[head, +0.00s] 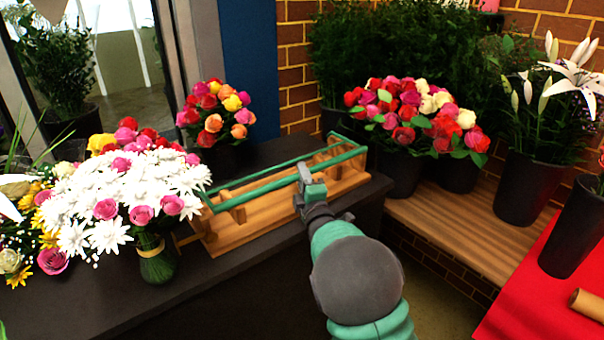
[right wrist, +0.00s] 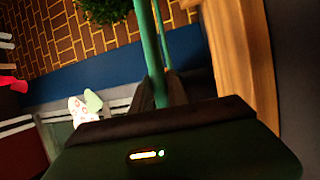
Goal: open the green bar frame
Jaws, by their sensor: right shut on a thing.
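The green bar frame (head: 263,187) sits on a wooden base (head: 265,222) on the dark counter, at the middle of the head view. Its green bars stand raised above the wooden base, higher at the right end. My right gripper (head: 305,177) is at the near long bar and is shut on it. In the right wrist view the green bar (right wrist: 149,50) runs up from between the fingers (right wrist: 160,95), with the wooden base (right wrist: 238,60) to its right. The gripper hides part of the near bar and base. My left gripper is not in view.
A white daisy and pink rose bouquet (head: 130,200) stands close to the left end of the base. A rose bouquet (head: 213,112) stands behind it. Potted roses (head: 420,118) are on the wooden bench (head: 460,225) at right. A red cloth (head: 545,290) is at lower right.

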